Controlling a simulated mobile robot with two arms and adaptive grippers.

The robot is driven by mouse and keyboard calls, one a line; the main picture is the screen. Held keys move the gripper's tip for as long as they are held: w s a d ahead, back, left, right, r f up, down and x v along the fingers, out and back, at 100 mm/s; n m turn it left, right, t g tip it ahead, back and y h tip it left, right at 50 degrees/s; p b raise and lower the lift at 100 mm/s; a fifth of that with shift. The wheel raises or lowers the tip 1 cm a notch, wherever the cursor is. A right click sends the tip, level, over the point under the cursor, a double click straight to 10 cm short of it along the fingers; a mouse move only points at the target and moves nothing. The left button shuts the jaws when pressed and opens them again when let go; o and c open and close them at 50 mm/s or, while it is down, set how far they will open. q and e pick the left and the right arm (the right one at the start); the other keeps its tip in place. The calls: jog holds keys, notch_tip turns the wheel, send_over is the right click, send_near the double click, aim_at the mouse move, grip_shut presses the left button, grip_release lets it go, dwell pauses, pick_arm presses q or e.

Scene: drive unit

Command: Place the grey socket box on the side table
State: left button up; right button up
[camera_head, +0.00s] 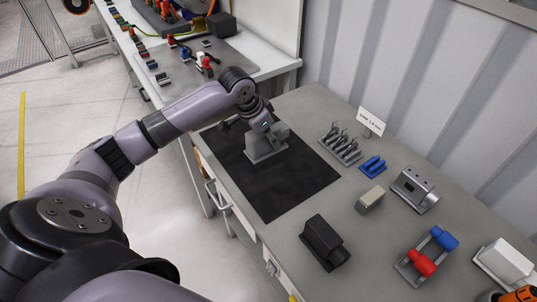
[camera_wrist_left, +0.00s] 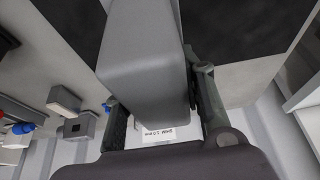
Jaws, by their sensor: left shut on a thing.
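The grey socket box (camera_head: 262,148) is upright over the far part of the black mat (camera_head: 285,192), on the near grey table (camera_head: 300,106). My left gripper (camera_head: 266,127) is at the top of the box. In the left wrist view the grey box (camera_wrist_left: 145,70) fills the space between the fingers of my left gripper (camera_wrist_left: 157,92), which is shut on it. I cannot tell whether the box's base touches the mat. A second table (camera_head: 262,58) stands beyond, at the upper left. My right gripper is not in view.
Right of the mat are a rack of grey parts (camera_head: 340,147), a small sign (camera_head: 371,120), blue clips (camera_head: 373,166), a beige block (camera_head: 370,199), a metal housing (camera_head: 414,190) and a black box (camera_head: 324,243). Red and blue connectors (camera_head: 428,255) lie nearer. The mat's near part is clear.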

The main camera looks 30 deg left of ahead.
aim_at(269, 147)
pick_arm(q)
notch_tip(269, 147, down, 3)
jog(key=shift+f, duration=0.15)
jog(key=shift+w+f, duration=0.1)
jog(key=shift+f, duration=0.5)
notch_tip(269, 147, down, 4)
jog(key=shift+r+p, duration=0.1)
jog(key=shift+p, duration=0.25)
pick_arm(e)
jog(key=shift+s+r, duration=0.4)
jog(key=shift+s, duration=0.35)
pick_arm(q)
jog(key=o, duration=1.3)
jog(key=shift+f, duration=0.2)
jog(key=shift+c, duration=0.2)
jog(key=shift+r, duration=0.15)
